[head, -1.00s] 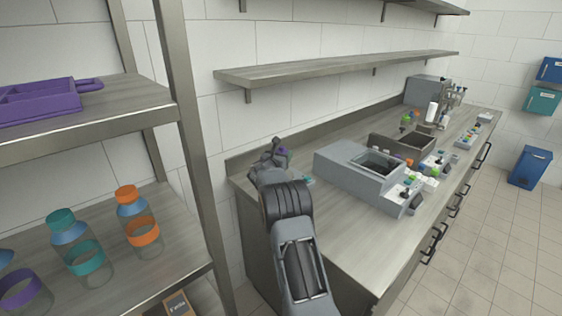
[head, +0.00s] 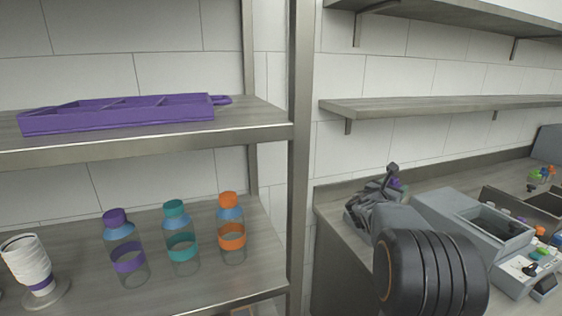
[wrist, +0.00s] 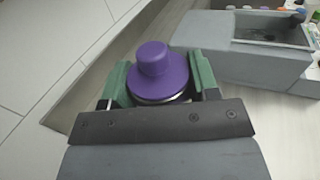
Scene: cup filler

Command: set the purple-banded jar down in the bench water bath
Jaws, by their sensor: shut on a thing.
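My gripper (wrist: 160,85) is shut on a jar with a purple knobbed lid (wrist: 158,72). The lid fills the middle of the wrist view, between green finger pads; the jar's body and any band are hidden below it. In the head view a small bit of purple, likely the lid (head: 396,183), shows by my gripper at the bench's left end. The bench water bath, a grey box with a rectangular open well (head: 452,212), stands right of my gripper. It also shows at the upper right of the wrist view (wrist: 222,58), apart from the jar.
A shelf rack at left holds purple-, teal- and orange-capped bottles (head: 125,255), stacked white cups (head: 28,265) and a purple tray (head: 120,118). Its post (head: 301,150) stands near my arm. A wall shelf (head: 440,106) hangs above the bench. Small coloured items crowd the bench right of the bath.

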